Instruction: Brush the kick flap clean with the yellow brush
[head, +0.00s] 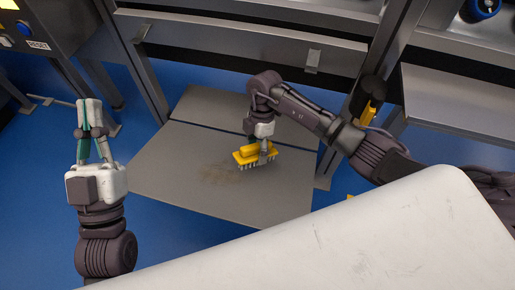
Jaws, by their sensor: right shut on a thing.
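The grey kick flap (165,176) lies low over the blue floor at the foot of the metal frame. A brown dirt patch (219,174) marks its middle. My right gripper (263,150) is shut on the yellow brush (243,157), bristles down, at the right edge of the dirt. The bristles look to be on or very near the flap; the exact contact cannot be told. My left gripper (90,104) points up at the left, away from the flap, with its fingertips together and nothing seen between them.
A white panel (400,240) covers the lower right. Metal posts (135,65) and a grey drawer-like front (240,42) stand behind the flap. A control box with a RESET label (39,45) is at the upper left. Blue floor (35,180) is free at the left.

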